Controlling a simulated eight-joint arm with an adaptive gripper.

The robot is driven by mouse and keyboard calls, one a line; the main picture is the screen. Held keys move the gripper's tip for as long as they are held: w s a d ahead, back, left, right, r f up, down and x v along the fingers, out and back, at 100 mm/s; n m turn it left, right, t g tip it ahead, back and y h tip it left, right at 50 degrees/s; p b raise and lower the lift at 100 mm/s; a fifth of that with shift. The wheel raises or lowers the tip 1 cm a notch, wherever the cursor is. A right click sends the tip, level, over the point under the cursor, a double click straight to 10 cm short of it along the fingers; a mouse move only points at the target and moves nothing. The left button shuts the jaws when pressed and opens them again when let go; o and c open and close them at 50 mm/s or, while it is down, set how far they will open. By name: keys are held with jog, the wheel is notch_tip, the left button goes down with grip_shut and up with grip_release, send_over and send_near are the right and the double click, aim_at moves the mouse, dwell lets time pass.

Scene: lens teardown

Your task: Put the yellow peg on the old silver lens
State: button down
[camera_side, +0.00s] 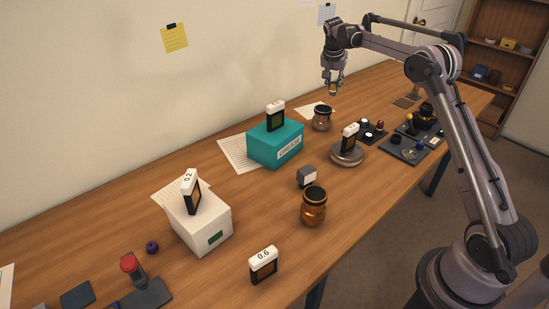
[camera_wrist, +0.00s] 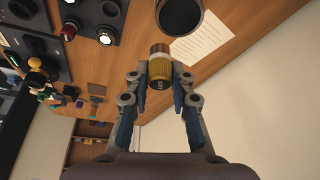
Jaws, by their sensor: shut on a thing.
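My gripper (camera_side: 333,84) is raised above the far part of the table, fingers pointing down. It is shut on the yellow peg (camera_wrist: 158,74), a ribbed yellow cylinder with a pale band and a coppery end, held between both fingertips in the wrist view. The peg also shows small in the side view (camera_side: 332,91), clear of the table. A small silvery round piece (camera_side: 410,154) on a dark tray at the right may be the old silver lens; it is too small to be sure. The peg is apart from it, up and to the left.
A brown pot (camera_side: 322,119) stands below my gripper, its dark mouth (camera_wrist: 181,14) showing in the wrist view. A teal box (camera_side: 262,150), a round grey base (camera_side: 346,158) with a labelled block, and an amber jar (camera_side: 313,208) stand nearer. Dark trays hold small parts at right.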

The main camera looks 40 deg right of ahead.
jog(key=shift+w+a+f, duration=0.35)
jog(key=shift+w+f, duration=0.05)
jog(key=shift+w, duration=0.2)
jog(key=shift+w+a+f, duration=0.35)
jog(key=shift+w+f, duration=0.05)
jog(key=shift+w, duration=0.15)
jog(key=shift+f, duration=2.05)
jog(key=shift+f, duration=0.1)
jog(key=c, duration=1.2)
grip_release()
jog(key=shift+o, duration=0.2)
